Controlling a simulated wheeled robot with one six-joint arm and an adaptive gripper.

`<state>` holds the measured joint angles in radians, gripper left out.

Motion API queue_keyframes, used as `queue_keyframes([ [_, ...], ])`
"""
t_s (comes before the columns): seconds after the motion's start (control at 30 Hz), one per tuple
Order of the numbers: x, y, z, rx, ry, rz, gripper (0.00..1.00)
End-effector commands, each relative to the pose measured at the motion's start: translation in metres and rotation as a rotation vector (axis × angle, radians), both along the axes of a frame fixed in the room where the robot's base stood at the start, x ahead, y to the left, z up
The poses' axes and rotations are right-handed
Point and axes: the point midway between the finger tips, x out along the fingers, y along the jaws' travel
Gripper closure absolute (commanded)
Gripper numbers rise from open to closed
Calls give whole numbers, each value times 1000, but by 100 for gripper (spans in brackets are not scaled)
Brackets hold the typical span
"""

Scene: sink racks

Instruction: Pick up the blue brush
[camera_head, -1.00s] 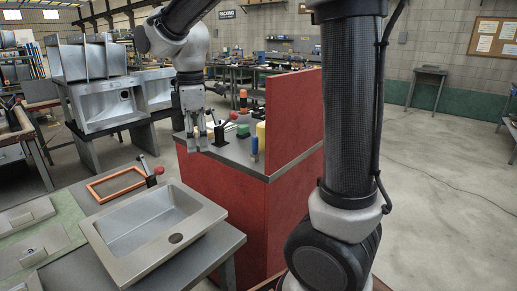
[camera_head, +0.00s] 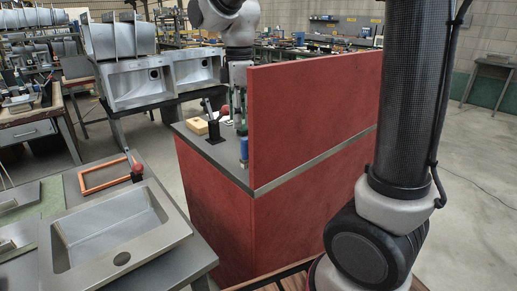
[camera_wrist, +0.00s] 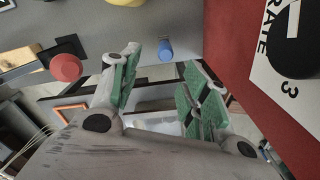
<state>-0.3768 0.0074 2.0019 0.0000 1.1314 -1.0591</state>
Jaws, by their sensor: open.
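The blue brush (camera_head: 243,146) stands on the grey counter top, close to the left edge of the red panel. In the wrist view the blue brush (camera_wrist: 165,50) shows small, between and slightly beyond my fingertips. My gripper (camera_head: 239,108) is over the counter behind the brush, partly hidden by the red panel. In the wrist view my gripper (camera_wrist: 162,66) is open, with its green pads spread apart and nothing between them. I cannot tell the exact distance to the brush.
The upright red panel (camera_head: 315,115) rises right beside the brush and gripper. On the counter are a yellowish block (camera_head: 197,126) and a black-based tool (camera_head: 214,130). A steel sink (camera_head: 110,235) and an orange frame (camera_head: 103,174) lie on the bench at left.

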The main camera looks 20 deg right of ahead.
Motion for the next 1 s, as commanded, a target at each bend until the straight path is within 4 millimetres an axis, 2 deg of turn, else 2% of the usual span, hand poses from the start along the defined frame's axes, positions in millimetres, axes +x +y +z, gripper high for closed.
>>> queue_keyframes([
  [0.27, -3, -1, -31, -1, 4, 0, 54],
  [0.53, -8, -4, -71, -2, 3, 0, 54],
  [0.63, -8, -4, -77, -1, 2, 0, 54],
  [0.83, -8, -4, -77, 0, 1, 0, 54],
  [0.87, -8, -4, -77, 0, 1, 0, 58],
  [1.0, -8, -4, -77, 0, 1, 0, 83],
])
